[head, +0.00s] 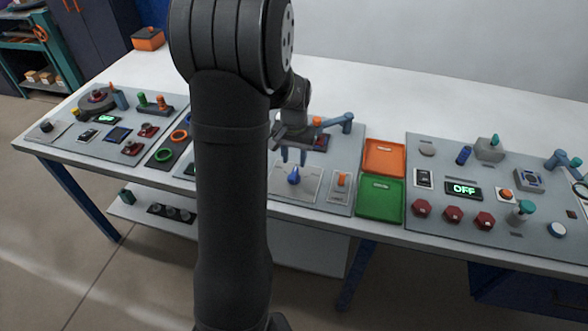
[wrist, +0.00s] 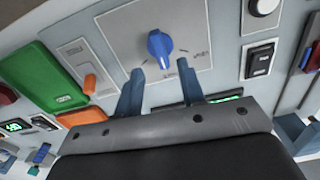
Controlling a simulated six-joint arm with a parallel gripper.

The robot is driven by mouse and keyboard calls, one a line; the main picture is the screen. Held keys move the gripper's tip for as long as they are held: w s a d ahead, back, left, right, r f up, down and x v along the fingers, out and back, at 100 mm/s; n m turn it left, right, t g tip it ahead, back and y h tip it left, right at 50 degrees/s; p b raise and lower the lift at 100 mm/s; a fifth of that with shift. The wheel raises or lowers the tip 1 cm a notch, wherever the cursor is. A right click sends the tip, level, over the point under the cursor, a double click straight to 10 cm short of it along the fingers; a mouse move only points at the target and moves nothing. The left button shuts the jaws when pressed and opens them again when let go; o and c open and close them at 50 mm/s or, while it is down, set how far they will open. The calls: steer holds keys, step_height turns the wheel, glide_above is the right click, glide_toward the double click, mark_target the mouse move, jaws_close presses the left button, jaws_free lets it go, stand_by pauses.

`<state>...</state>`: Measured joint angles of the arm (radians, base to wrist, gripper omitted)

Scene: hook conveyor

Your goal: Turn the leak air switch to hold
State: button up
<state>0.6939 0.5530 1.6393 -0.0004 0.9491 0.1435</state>
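The switch is a blue rotary knob (head: 293,176) on a light square plate (head: 310,190) in the middle panel. In the wrist view the blue knob (wrist: 159,46) sits at the upper centre of its plate (wrist: 112,35). Small dark labels surround it, too small to read. My gripper (head: 293,156) hangs just above the knob in the head view. In the wrist view my gripper (wrist: 163,84) has its two blue fingers apart, with nothing between the tips, and the knob lies beyond them, not touched.
An orange toggle (head: 341,180) stands on the plate right of the knob. Orange (head: 383,141) and green (head: 366,208) trays lie further right. A blue-handled lever (head: 340,122) stands behind, near my gripper. The right panel (head: 445,240) carries several red knobs and a display reading OFF.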

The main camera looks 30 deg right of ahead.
mark_target(294, 172)
steer(key=shift+f, duration=2.7)
